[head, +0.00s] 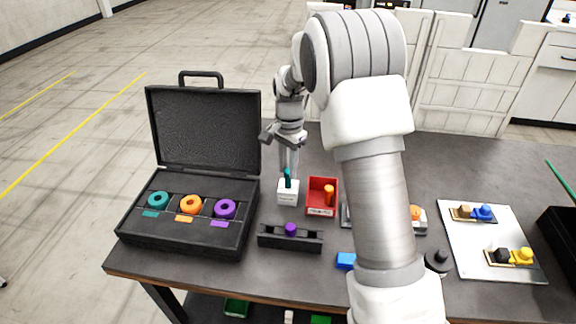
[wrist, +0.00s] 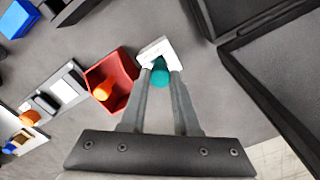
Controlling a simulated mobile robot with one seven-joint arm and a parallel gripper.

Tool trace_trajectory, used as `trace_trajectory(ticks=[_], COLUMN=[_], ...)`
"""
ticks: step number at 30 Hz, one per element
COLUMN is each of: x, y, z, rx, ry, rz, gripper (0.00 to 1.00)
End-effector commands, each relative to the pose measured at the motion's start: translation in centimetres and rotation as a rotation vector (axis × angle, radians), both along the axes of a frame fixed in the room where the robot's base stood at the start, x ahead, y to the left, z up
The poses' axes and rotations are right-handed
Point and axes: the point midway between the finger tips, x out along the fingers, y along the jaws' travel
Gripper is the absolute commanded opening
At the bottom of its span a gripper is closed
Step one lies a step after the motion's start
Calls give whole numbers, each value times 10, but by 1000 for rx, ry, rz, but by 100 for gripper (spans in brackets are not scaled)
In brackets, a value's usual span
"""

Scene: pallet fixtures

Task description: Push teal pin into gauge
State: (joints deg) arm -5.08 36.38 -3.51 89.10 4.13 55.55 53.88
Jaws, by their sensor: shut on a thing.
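The teal pin (head: 288,174) stands upright at the white gauge block (head: 288,194) on the table. My gripper (head: 288,168) is above the gauge, pointing down, with its fingers shut on the teal pin. In the wrist view, the teal pin (wrist: 160,76) shows between the fingertips (wrist: 161,74), right against the white gauge (wrist: 158,50). The pin's lower end is hidden, so I cannot tell how deep it sits in the gauge.
A red bin (head: 321,197) with an orange pin (head: 328,194) stands just right of the gauge. A black fixture (head: 290,240) with a purple pin (head: 291,229) lies in front. An open black case (head: 190,235) with teal, orange and purple rings is at left. A white tray (head: 480,240) is at right.

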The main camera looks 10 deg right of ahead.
Motion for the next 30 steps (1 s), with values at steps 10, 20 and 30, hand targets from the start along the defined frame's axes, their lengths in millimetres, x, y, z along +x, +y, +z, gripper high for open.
trace_trajectory(ticks=[10,20,30], x=[0,0,0], y=[0,0,0], z=[-6,-6,-6], rx=[0,0,0], ry=[0,0,0], rz=[0,0,0], gripper=[0,48,70])
